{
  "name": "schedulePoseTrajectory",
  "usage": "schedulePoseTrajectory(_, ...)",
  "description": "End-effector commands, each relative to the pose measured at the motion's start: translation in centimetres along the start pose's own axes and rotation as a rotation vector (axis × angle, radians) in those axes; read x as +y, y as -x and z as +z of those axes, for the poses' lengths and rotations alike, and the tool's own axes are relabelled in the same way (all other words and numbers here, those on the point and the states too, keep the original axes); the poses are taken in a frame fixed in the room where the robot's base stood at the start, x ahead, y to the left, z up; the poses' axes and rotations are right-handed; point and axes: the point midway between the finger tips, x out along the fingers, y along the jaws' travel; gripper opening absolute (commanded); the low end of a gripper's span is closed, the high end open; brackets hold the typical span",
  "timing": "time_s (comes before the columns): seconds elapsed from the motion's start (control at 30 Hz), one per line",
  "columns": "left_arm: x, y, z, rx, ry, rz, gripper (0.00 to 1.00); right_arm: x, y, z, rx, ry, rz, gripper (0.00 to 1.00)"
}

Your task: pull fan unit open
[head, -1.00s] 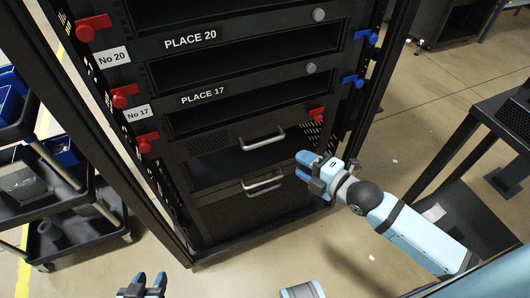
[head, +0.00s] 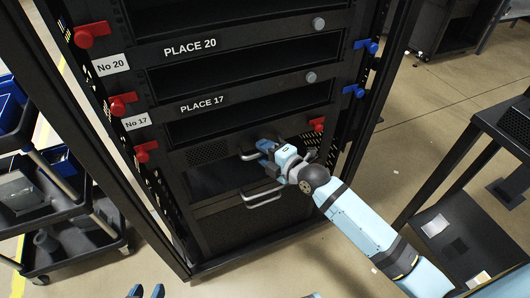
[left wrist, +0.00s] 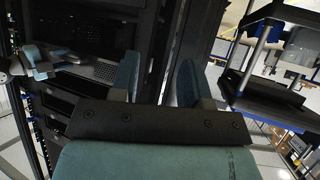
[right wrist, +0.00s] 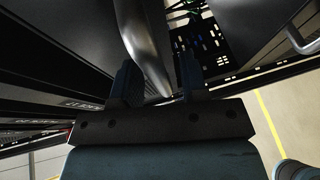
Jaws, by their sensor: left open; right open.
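Two black panels with silver bar handles sit low in the rack. The upper one (head: 208,153) has a perforated vent; neither is labelled, so I cannot tell which is the fan unit. My right gripper (head: 264,147) is open at the upper handle (head: 246,156) and partly hides it. In the right wrist view, a silver bar (right wrist: 147,50) passes between the open fingers (right wrist: 158,82); contact is unclear. The lower handle (head: 263,199) is free. My left gripper (head: 146,291) is open and empty at the head view's bottom edge; its fingers (left wrist: 157,78) show in the left wrist view.
Slots marked PLACE 20 (head: 190,46) and PLACE 17 (head: 204,103) are above. A cart (head: 75,235) stands left, a dark table (head: 505,125) right.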

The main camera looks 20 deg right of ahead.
Motion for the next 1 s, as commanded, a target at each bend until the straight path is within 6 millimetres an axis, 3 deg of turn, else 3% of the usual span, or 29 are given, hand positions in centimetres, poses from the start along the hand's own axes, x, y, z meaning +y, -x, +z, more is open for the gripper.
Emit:
schedulePoseTrajectory(0.2,0.0,-0.1,0.2,-0.005,-0.001,0.000,0.43,0.0,0.0,0.0,0.000,0.000,0.000,0.38)
schedulePoseTrajectory(0.37,0.0,-0.1,0.4,-0.007,-0.001,0.000,0.43,0.0,0.0,0.0,0.000,0.000,-0.001,0.01)
schedulePoseTrajectory(0.73,0.0,0.2,0.0,-0.010,-0.004,-0.001,0.43,-0.1,0.9,-0.3,0.001,-0.001,-0.004,0.00)
schedulePoseTrajectory(1.0,-0.2,1.1,-0.8,-0.036,0.003,-0.006,0.43,-0.7,5.3,-2.2,0.005,-0.001,-0.007,0.00)
